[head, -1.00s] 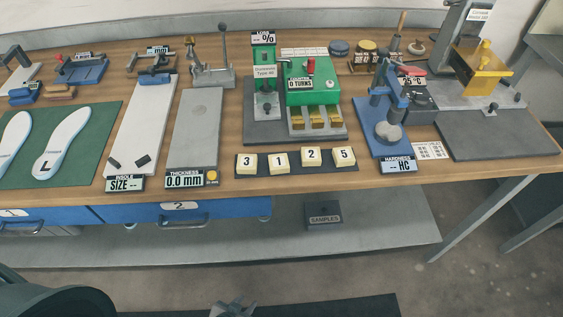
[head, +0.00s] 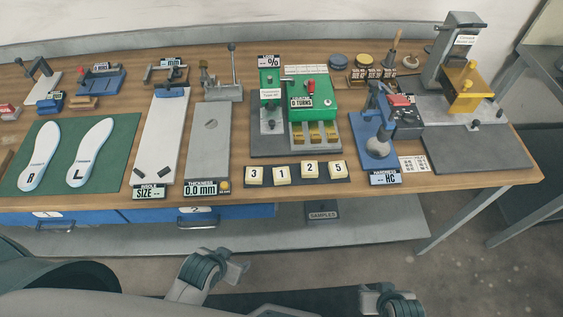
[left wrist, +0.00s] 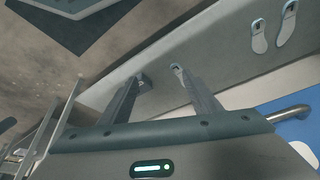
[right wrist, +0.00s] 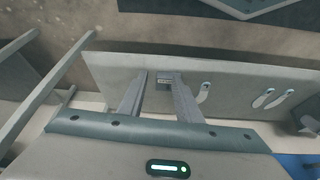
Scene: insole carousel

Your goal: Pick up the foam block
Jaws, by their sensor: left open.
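No block in view is marked as foam, so I cannot tell which one is the foam block. Cream blocks numbered 3 (head: 255,176), 1 (head: 283,173), 2 (head: 311,169) and 5 (head: 338,167) stand in a row on a dark strip near the bench's front edge. My left gripper (head: 236,270) is in front of and below the bench edge, open and empty; its spread fingers show in the left wrist view (left wrist: 160,76). My right gripper (head: 392,300) is low in front, right of it; its fingers are apart and empty in the right wrist view (right wrist: 155,80).
Two white insoles lie on a green mat (head: 125,140) at left. A green machine (head: 300,95), blue hardness stand (head: 372,165) and yellow-topped press (head: 466,90) fill the bench's middle and right. Blue drawers (head: 240,212) and a lower shelf with a samples box (head: 322,213) are below.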

